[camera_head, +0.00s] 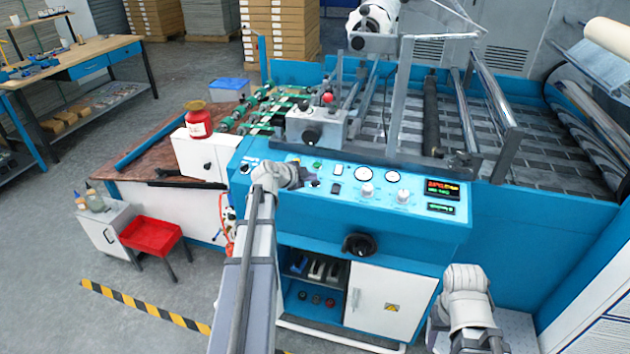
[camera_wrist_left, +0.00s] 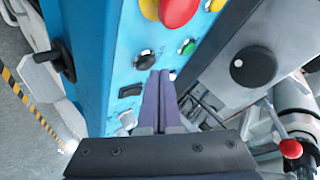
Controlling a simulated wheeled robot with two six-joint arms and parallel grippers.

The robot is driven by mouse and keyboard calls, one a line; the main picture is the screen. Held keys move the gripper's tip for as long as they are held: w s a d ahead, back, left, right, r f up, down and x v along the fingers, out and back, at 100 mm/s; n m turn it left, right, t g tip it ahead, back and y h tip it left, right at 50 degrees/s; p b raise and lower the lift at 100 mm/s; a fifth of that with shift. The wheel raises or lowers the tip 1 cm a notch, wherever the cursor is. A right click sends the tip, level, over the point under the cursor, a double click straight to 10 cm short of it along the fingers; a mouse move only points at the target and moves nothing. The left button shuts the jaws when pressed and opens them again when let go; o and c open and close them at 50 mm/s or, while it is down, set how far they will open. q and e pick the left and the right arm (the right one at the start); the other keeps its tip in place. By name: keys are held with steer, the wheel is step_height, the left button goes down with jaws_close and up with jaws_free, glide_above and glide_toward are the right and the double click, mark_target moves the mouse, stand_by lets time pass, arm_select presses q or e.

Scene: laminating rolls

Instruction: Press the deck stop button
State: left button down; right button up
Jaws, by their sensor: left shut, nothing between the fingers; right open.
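In the left wrist view a red mushroom button (camera_wrist_left: 178,10) on a yellow collar sits at the top edge, partly cut off, on the blue control panel. The panel (camera_head: 262,203) fronts the machine in the head view, where I cannot make this button out near my left arm. My left gripper (camera_head: 308,178) is over the panel's left part. Its fingers (camera_wrist_left: 160,75) are shut and empty, pointing at the panel near a black button (camera_wrist_left: 145,60), apart from the red one. My right gripper (camera_head: 496,345) is open at the bottom right, away from the panel.
A grey box with a black knob (camera_wrist_left: 253,67) and a red ball knob (camera_head: 328,98) stand behind the panel. A green button (camera_wrist_left: 186,47) is close to my left fingers. Gauges and dials (camera_head: 366,190) lie further right. A red tray (camera_head: 151,237) stands left.

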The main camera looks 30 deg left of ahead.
arm_select(q)
steer(key=shift+r, duration=0.25)
steer(key=r+p, duration=0.2)
steer(key=s+r+p, duration=0.1)
steer(key=r+p, duration=0.2)
steer(key=shift+s+d, duration=0.1)
stand_by(0.3)
steer(key=shift+f, duration=0.1)
stand_by(0.6)
